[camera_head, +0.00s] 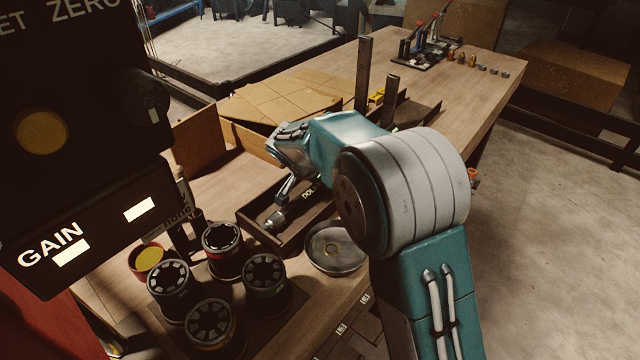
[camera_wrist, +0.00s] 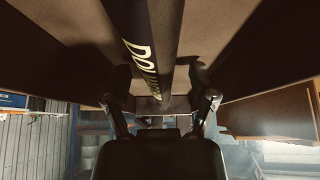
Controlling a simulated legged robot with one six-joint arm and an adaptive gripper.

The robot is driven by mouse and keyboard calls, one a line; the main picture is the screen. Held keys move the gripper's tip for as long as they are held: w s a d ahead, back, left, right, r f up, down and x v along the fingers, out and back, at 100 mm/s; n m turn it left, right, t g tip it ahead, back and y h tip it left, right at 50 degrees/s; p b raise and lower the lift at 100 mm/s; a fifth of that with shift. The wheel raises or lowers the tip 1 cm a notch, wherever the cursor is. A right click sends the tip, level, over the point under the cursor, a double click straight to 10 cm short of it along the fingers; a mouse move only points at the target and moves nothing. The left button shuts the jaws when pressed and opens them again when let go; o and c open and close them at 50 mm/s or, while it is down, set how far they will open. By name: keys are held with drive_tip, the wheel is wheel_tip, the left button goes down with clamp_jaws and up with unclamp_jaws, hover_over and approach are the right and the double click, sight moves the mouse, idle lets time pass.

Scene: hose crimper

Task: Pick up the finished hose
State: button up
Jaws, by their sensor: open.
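The finished hose (camera_head: 309,191) is black with pale lettering and lies in a shallow dark wooden tray (camera_head: 262,236). Its metal end fitting (camera_head: 276,220) points toward the near left; the far part is hidden behind my arm. In the head view my gripper (camera_head: 284,187) is over the tray, close to the hose, and partly hidden. In the wrist view the hose (camera_wrist: 150,50) runs down the middle, between the two spread fingers of my gripper (camera_wrist: 160,104). The gripper is open, with space on both sides of the hose.
Several round die sets (camera_head: 211,322) stand at the near left, beside a metal bowl (camera_head: 335,249). A dark control panel (camera_head: 75,130) blocks the left. Two upright posts (camera_head: 364,75) and flat cardboard (camera_head: 285,98) are behind.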

clamp_jaws()
drive_tip(key=shift+r, duration=0.1)
drive_tip(key=shift+r, duration=0.1)
